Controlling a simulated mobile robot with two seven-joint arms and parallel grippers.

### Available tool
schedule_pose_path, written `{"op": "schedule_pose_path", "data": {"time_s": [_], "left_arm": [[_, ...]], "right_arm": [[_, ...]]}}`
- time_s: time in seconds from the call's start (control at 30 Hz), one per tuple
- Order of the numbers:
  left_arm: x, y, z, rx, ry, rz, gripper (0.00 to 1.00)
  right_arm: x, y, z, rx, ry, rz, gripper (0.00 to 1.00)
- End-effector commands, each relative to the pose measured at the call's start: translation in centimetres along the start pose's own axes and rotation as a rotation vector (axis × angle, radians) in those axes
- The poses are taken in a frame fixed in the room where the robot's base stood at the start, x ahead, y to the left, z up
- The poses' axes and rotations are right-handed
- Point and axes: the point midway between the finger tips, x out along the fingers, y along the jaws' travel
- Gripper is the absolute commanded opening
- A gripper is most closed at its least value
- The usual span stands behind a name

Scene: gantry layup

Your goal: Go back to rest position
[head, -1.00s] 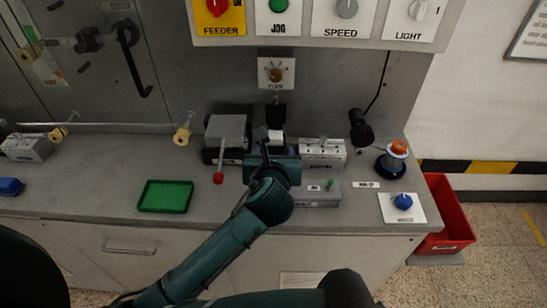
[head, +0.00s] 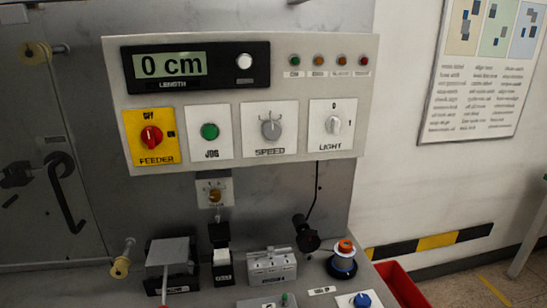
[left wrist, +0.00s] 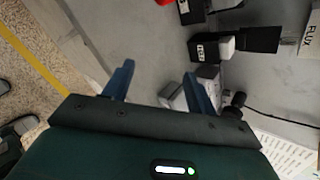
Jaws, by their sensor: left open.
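My left gripper (left wrist: 158,82) shows in the left wrist view. Its two blue fingers are apart, with nothing held between them. A grey block (left wrist: 172,96) lies beyond the fingers, partly hidden by one of them. No part of either arm shows in the head view, and my right gripper is in neither view.
The control panel (head: 370,60) shows 0 cm above the red feeder knob (head: 151,136), green jog button (head: 209,131), speed knob (head: 270,129) and light knob (head: 333,124). Several devices stand on the bench, including a grey switch box (head: 272,265). A red bin (head: 402,287) is beside it.

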Motion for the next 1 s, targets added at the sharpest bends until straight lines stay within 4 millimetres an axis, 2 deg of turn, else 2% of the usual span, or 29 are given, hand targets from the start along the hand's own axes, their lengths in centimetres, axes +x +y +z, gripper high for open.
{"op": "schedule_pose_path", "data": {"time_s": [0.03, 0.1, 0.3, 0.5, 0.67, 0.7, 1.0], "left_arm": [[-0.6, 2.3, -0.1, -0.177, 0.032, 0.055, 0.57], [-1.6, 5.0, -0.2, -0.431, 0.061, 0.132, 0.57], [-4.9, 11.3, -0.3, -1.064, 0.056, 0.349, 0.57], [-8.0, 15.2, -0.4, -1.499, -0.019, 0.512, 0.57], [-10.1, 17.4, -0.5, -1.771, -0.101, 0.612, 0.57], [-8.8, 17.2, -1.0, -1.765, -0.068, 0.581, 0.57], [-3.0, 17.0, -4.5, -1.796, 0.145, 0.386, 0.57]], "right_arm": [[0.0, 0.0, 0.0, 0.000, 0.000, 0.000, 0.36], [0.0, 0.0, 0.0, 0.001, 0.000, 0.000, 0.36], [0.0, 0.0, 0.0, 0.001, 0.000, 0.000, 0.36], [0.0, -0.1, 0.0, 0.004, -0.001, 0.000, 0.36], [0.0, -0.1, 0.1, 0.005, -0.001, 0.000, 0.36], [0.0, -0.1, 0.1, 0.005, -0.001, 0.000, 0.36], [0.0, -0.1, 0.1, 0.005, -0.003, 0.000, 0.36]]}}
